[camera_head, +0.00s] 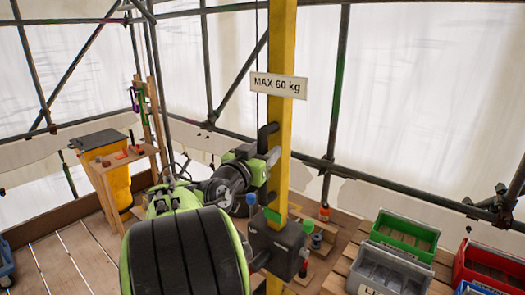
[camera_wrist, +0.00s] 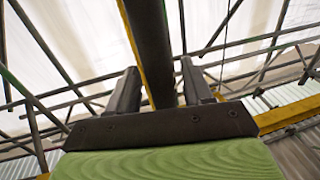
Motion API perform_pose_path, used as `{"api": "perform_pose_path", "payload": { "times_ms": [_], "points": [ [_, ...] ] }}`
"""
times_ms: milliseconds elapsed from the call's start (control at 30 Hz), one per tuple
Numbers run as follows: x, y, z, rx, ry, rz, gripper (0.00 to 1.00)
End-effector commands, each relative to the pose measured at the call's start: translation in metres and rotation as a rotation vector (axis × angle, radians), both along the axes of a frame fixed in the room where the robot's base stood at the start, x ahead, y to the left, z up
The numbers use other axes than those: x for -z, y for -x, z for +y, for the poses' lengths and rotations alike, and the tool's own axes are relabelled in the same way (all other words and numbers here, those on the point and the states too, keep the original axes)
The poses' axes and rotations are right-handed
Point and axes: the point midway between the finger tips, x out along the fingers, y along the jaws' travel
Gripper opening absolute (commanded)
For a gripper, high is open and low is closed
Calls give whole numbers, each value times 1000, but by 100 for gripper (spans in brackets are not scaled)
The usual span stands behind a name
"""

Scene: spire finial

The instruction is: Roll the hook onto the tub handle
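My gripper (camera_wrist: 160,92) shows in the wrist view with its two dark fingers apart. A thick dark bar (camera_wrist: 152,45) runs between them, with a gap visible on each side. In the head view my green and black arm reaches to the yellow post (camera_head: 281,60), where a dark bent handle (camera_head: 266,135) is fixed; the fingertips are hard to make out there. A dark box (camera_head: 278,248) sits low on the post. A thin cable (camera_head: 257,30) hangs beside the post's top. I cannot make out the hook or a tub handle in either view.
A yellow bin (camera_head: 119,186) with a dark lid stands by a small wooden table (camera_head: 140,155) at left. Green (camera_head: 405,236), grey (camera_head: 385,275) and red (camera_head: 490,262) crates stand at right. Scaffold tubes surround the plank floor, which is bare at front left.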

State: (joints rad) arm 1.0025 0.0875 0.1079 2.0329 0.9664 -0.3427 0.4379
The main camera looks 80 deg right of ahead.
Motion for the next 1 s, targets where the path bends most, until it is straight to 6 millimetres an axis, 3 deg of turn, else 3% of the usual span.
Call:
{"api": "perform_pose_path", "payload": {
  "times_ms": [33, 333, 633, 1000],
  "points": [
    [0, 0, 0, 0, 0, 0, 44],
    [0, 0, 0, -1, 0, 0, 0],
    [1, -10, -4, -4, 1, -1, 0],
    [-2, -99, -41, -10, 3, -1, 0]
  ]
}}
